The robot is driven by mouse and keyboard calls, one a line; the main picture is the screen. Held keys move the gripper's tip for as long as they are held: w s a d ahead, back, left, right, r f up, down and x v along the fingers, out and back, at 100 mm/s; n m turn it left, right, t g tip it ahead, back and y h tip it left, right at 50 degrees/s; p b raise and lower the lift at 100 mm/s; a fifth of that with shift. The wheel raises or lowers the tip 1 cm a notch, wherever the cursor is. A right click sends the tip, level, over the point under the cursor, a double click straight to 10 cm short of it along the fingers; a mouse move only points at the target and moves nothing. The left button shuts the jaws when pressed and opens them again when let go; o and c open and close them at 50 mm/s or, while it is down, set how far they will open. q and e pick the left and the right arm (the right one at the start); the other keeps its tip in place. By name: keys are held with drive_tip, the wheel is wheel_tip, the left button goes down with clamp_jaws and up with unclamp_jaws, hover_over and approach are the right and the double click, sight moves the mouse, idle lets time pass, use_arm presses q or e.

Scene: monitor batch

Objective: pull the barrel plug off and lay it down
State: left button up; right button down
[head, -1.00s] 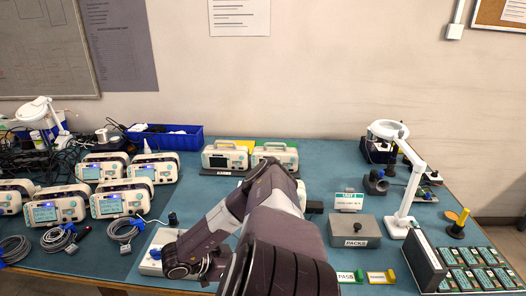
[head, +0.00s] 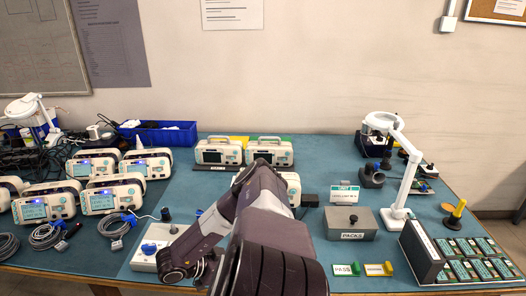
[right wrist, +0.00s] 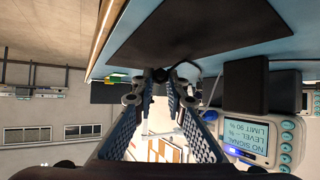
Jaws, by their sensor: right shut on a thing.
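In the right wrist view my right gripper (right wrist: 161,78) is shut, its fingertips close together on a small dark thing that I take to be the barrel plug; it is too small and dark to make out fully. A monitor (right wrist: 263,142) stands to the right of the fingers there, upside down in the picture, its screen reading "NO SIGNAL". In the head view that monitor (head: 292,188) shows partly behind my arm, which hides the right gripper and the plug. I cannot tell whether the plug is clear of the monitor. My left gripper is not in view.
A black box (head: 309,200) sits right of the monitor. A grey PACKS box (head: 351,227), PASS tray (head: 345,269) and magnifier lamp (head: 400,185) stand farther right. Several monitors (head: 105,199) and cables fill the left.

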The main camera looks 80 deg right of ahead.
drive_tip(key=shift+f+b, duration=0.65)
drive_tip(key=shift+f, duration=0.25)
drive_tip(key=c, duration=1.8)
unclamp_jaws()
drive_tip(key=shift+c, duration=0.2)
drive_tip(key=shift+w+a, duration=0.1)
drive_tip(key=v, duration=0.7)
drive_tip(key=shift+w+a+r, duration=0.1)
drive_tip(key=shift+w+a, duration=0.05)
drive_tip(key=shift+w, duration=0.05)
drive_tip(key=shift+v, duration=2.15)
